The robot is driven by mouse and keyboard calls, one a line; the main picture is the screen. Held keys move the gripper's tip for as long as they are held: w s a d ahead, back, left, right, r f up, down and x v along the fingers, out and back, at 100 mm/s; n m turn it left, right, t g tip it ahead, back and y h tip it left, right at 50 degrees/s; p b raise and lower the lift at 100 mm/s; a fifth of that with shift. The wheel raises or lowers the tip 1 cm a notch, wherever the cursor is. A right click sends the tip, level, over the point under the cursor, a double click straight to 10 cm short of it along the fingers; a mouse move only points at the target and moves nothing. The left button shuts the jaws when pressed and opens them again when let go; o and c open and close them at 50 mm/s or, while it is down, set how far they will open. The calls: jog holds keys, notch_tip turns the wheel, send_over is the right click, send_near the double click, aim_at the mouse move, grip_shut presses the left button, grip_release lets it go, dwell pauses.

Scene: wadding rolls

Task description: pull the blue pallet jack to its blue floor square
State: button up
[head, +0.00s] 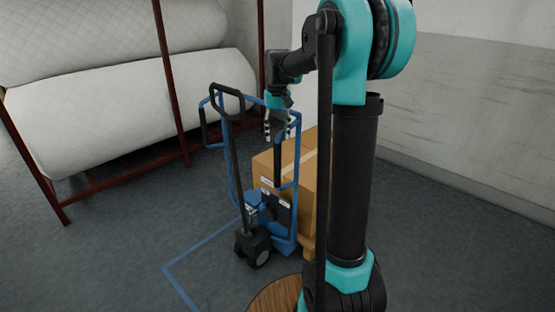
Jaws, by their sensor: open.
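The blue pallet jack (234,178) stands upright in the middle of the head view, with a black loop handle (228,93) at its top left and a dark wheel low in front. Cardboard boxes (267,165) sit on it, partly hidden by my arm. The blue floor square (200,244) shows as an outline with a corner at lower left; the jack and my arm hide the rest. My gripper (279,135) is open and points down, to the right of the handle in the picture. I see nothing between its fingers, and its depth against the jack is unclear.
A dark red rack (172,88) with large white quilted wadding rolls (110,105) stands behind at left. A grey and white wall (470,110) closes the right side. Grey floor (120,230) is clear at front left and at right.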

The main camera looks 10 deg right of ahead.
aim_at(277, 159)
notch_tip(277, 159, down, 11)
jog(key=shift+f, duration=0.1)
dwell(0.3)
grip_shut()
dwell(0.4)
